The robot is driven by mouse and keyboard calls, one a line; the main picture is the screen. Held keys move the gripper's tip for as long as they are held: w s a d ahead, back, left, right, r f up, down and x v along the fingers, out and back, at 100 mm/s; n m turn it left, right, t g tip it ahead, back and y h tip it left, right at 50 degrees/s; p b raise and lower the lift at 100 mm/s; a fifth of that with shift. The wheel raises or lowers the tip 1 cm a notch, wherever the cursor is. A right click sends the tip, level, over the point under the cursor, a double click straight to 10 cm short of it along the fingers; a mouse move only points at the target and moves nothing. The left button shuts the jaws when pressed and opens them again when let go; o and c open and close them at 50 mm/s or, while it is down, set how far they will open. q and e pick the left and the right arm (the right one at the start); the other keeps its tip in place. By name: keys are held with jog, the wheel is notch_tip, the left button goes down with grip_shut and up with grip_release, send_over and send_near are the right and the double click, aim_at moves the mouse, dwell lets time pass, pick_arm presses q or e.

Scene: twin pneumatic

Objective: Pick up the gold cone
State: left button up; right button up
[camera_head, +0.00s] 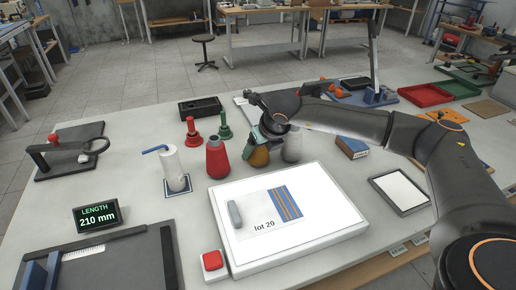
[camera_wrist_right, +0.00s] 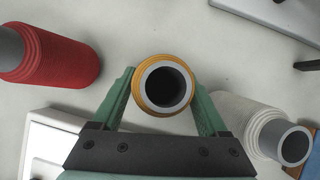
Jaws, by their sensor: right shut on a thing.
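The gold cone (camera_head: 260,157) is upright on the white table's far side, between the red cone (camera_head: 217,158) and the white cone (camera_head: 292,147). My right gripper (camera_head: 268,132) comes down on it from above and hides its upper part. In the right wrist view, the green fingers of my right gripper (camera_wrist_right: 162,88) are shut on the gold cone (camera_wrist_right: 140,91), one on each side, and its grey open top faces the camera. I cannot tell whether its base touches the table. My left gripper is not in view.
The red cone (camera_wrist_right: 70,55) and white cone (camera_wrist_right: 245,120) stand close on either side.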

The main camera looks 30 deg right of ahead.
jog(key=c, duration=0.4)
jog(key=shift+r, duration=0.1)
